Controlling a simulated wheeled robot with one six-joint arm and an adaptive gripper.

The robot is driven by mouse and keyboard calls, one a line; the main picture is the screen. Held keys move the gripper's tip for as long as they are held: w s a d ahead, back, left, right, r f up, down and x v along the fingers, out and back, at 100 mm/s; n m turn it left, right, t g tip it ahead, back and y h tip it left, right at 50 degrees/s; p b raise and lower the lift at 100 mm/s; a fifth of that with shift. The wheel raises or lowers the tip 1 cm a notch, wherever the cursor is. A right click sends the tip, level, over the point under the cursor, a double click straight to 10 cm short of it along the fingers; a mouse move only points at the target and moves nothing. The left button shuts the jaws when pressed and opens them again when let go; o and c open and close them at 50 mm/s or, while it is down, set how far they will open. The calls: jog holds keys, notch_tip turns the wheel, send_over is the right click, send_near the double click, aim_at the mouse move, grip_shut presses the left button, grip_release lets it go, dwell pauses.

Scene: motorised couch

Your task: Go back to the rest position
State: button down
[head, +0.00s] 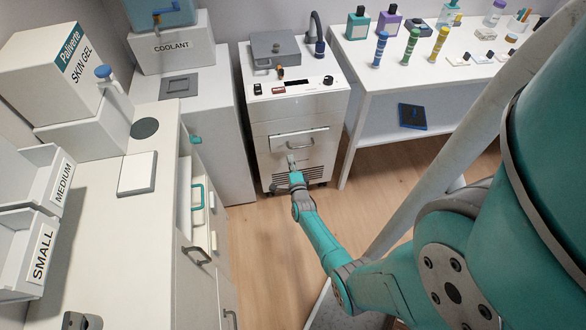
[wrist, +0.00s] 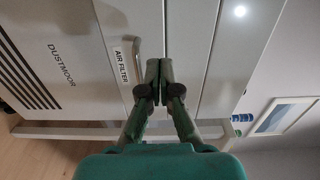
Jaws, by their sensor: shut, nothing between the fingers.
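My gripper (head: 291,158) is at the end of my outstretched arm, in front of the white machine (head: 262,130). In the wrist view my gripper's two dark green fingers (wrist: 158,68) are together with nothing between them. Just left of the fingertips there is a grey bar handle (wrist: 137,60) beside a label reading AIR FILTER (wrist: 121,66). In the head view the drawer handle (head: 299,139) is a little above my gripper, and the drawer front looks flush. I cannot tell whether the fingertips touch the front.
A cabinet (head: 88,235) with drawers and handles runs along the left. Bare wooden floor (head: 255,235) lies between the cabinet and my arm.

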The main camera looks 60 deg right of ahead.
jog(key=shift+v, duration=1.75)
